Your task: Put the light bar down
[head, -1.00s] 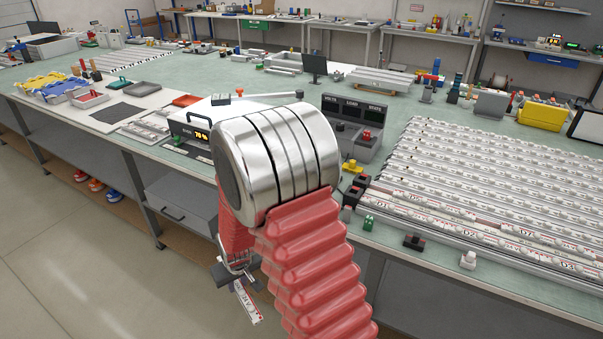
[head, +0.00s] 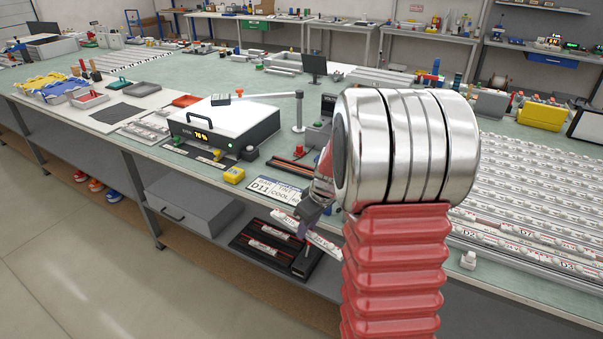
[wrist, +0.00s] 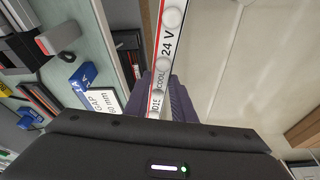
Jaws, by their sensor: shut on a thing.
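My gripper (head: 308,220) is shut on a light bar (head: 325,243), a white strip with a red edge and round white lenses. I hold it in the air in front of the bench's front edge, slightly tilted in the head view. In the wrist view the light bar (wrist: 164,52) runs up from the dark fingers (wrist: 165,105) and reads "24 V" and "COOL". The fingers partly cover its lower part. My arm hides part of the bench behind it.
A black tray (head: 243,244) with bars sits on the shelf below the bench. A card reading D11 COOL (head: 270,187) is at the bench edge. A white box with a yellow display (head: 235,128) stands behind. Many bars lie in rows (head: 535,190) at right.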

